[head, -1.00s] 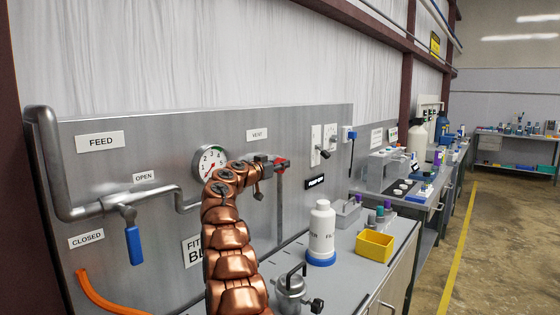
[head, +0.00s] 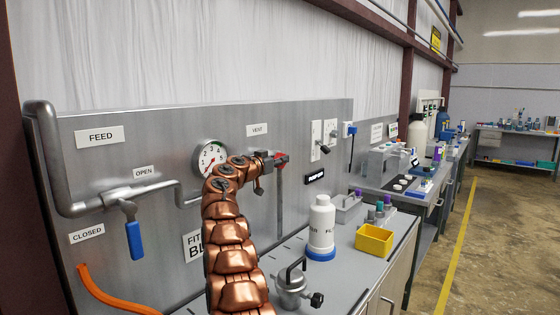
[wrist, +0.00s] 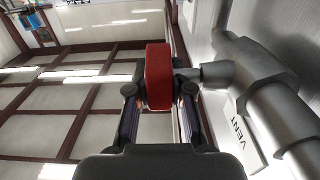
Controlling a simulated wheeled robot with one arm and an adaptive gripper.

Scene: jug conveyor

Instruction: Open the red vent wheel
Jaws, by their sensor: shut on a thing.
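The red vent wheel (head: 281,160) sits on the pipe below the VENT label (head: 257,130). In the wrist view the red wheel (wrist: 158,76) is seen edge-on between my two fingers, with its stem running right to the grey pipe (wrist: 245,75). My gripper (head: 270,161) is at the wheel, and in the wrist view my gripper (wrist: 159,90) is shut on it, one finger on each side. The wheel's far side is hidden.
The gauge (head: 209,158) and blue feed handle (head: 134,240) are on the panel to the left.

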